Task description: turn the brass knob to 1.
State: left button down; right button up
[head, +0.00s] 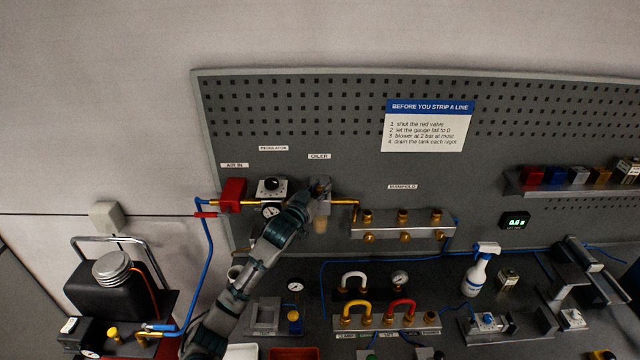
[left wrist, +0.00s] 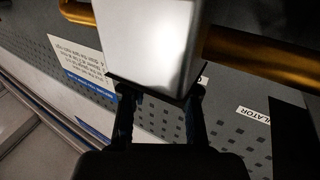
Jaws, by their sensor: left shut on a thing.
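The silver oiler block (head: 325,205) is on the pegboard under the OILER label, with a brass pipe (head: 345,202) at its right. My left gripper (head: 317,188) is at the top of this block. In the left wrist view the block (left wrist: 155,40) fills the top middle, and my two fingers (left wrist: 160,98) reach its near end, one on each side. The fingers are closed in on something there. The brass knob itself does not show clearly; the block's end and my gripper hide that spot. No dial marks can be read. My right gripper is not in view.
A regulator (head: 271,188) and a red valve (head: 232,192) are close on the left. The upper pegboard is mostly clear around a notice (head: 428,125).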

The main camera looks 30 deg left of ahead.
pick_arm(q)
jog(key=n+y, duration=0.2)
jog(key=y, duration=0.1)
jog(key=shift+r+g, duration=0.15)
jog(key=shift+g, duration=0.15)
jog(key=shift+n+g+y+b, duration=0.45)
jog(key=shift+n+y, duration=0.65)
jog(key=shift+y, duration=0.6)
jog(key=c, duration=1)
grip_release()
jog(key=shift+o, duration=0.8)
jog(key=v, duration=1.1)
jog(key=shift+s+d, duration=0.3)
jog(key=shift+s, duration=0.05)
jog(key=shift+a, duration=0.1)
